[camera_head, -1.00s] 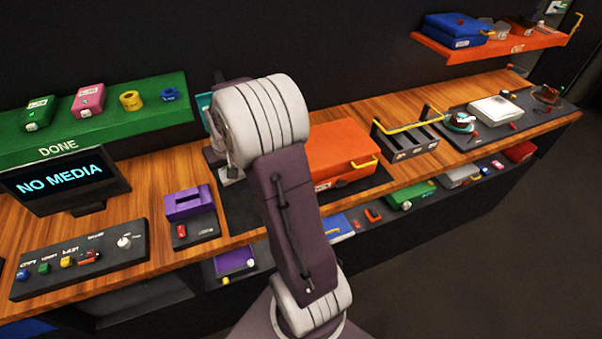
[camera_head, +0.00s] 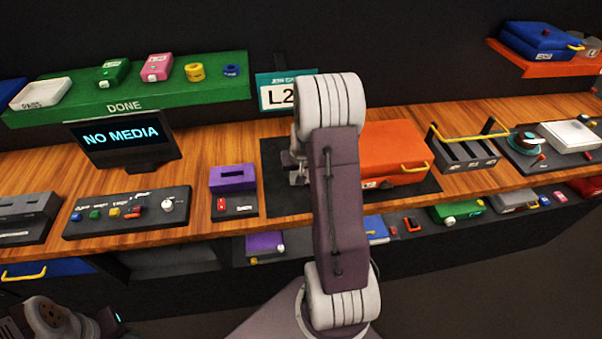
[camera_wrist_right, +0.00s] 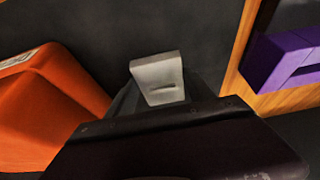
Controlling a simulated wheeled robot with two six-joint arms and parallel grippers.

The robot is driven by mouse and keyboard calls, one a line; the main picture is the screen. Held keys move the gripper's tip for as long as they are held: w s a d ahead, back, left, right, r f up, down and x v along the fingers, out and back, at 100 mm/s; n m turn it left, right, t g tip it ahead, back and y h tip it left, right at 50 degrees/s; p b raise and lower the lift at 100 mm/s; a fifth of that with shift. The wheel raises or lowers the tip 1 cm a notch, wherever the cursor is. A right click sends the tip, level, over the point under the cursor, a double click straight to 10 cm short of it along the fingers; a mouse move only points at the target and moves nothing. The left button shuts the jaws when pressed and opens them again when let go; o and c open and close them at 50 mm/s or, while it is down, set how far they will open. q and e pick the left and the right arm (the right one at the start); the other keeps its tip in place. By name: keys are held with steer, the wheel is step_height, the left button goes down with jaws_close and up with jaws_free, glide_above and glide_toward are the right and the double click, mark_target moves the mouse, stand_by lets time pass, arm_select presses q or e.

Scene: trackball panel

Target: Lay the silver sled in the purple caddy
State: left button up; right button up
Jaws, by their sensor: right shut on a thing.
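The purple caddy (camera_head: 232,178) stands on the wooden bench, with a dark slot in its top. Part of it shows at the right of the right wrist view (camera_wrist_right: 285,58). My right gripper (camera_head: 298,168) is over the dark mat, to the right of the caddy and apart from it, mostly hidden behind my arm. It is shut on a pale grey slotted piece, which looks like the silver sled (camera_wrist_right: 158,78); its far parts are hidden. My left gripper (camera_head: 65,318) is at the lower left corner; its jaws cannot be made out.
An orange case (camera_head: 395,150) lies on the dark mat (camera_head: 285,195), right of my arm. A button panel (camera_head: 125,212) and a screen (camera_head: 120,135) stand left of the caddy. A green shelf (camera_head: 215,90) is behind. A black rack (camera_head: 465,150) is farther right.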

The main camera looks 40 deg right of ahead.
steer(key=shift+f, duration=0.6)
steer(key=shift+w+d+f, duration=0.1)
steer(key=shift+f, duration=0.1)
steer(key=o, duration=1.6)
steer(key=shift+o, duration=0.2)
